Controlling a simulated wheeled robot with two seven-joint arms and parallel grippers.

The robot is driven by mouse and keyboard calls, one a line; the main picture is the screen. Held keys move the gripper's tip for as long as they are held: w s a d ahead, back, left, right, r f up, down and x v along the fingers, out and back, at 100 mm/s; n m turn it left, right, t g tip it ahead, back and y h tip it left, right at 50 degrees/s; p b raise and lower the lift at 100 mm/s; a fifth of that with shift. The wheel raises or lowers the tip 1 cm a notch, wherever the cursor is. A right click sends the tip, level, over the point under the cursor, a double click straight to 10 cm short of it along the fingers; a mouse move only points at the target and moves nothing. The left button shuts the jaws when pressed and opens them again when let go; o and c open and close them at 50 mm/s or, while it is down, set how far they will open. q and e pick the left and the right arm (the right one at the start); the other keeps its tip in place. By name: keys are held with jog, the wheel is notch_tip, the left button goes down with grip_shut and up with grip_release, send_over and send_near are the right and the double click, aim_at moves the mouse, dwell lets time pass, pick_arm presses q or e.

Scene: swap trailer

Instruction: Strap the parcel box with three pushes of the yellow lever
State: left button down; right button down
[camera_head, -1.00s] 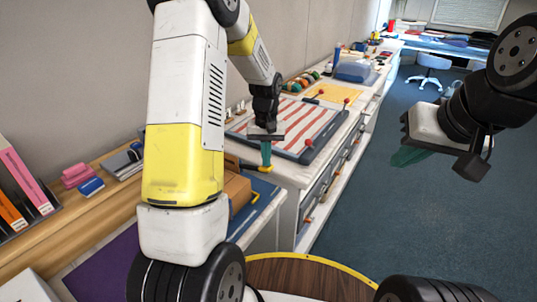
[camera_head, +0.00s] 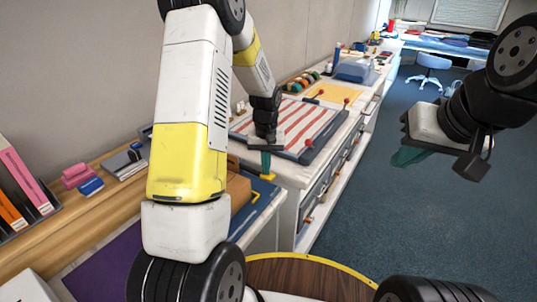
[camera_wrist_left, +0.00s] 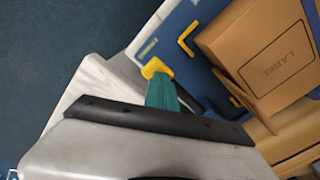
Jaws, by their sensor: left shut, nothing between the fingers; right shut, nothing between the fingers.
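The brown cardboard parcel box (camera_wrist_left: 255,45), marked LABEL, sits on a blue board in the left wrist view. In the head view the box (camera_head: 238,190) is partly hidden behind my left arm. The yellow lever end (camera_wrist_left: 157,68) is right at the green fingertips of my left gripper (camera_wrist_left: 163,92); they appear to touch. In the head view the lever end (camera_head: 268,177) shows just below my left gripper (camera_head: 266,162), which is shut and empty. My right gripper (camera_head: 408,156) is shut and empty, above the floor at the right.
Yellow corner brackets (camera_wrist_left: 188,38) stand on the blue board (camera_wrist_left: 165,38) beside the box. A red-and-white striped panel (camera_head: 298,124) lies on the counter behind my left gripper. A shelf with books (camera_head: 22,185) is at the left. The blue floor (camera_head: 400,235) at right is clear.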

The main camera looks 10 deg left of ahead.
pick_arm(q)
notch_tip(320, 180, up, 9)
jog(key=shift+f, duration=0.2)
dwell(0.9)
dwell(0.5)
jog(key=s+r+m+t+h, duration=0.1)
jog(key=s+r+t, duration=0.2)
jog(key=s+r, duration=0.95)
jog(key=s+d+r+t, duration=0.1)
jog(key=s+r, duration=0.1)
jog(key=s, duration=0.4)
jog(key=s+d+r+m+t+h, duration=0.1)
jog(key=s+r+t, duration=0.1)
jog(key=s, duration=0.3)
jog(key=shift+s+r+m, duration=0.3)
jog(key=shift+s, duration=0.1)
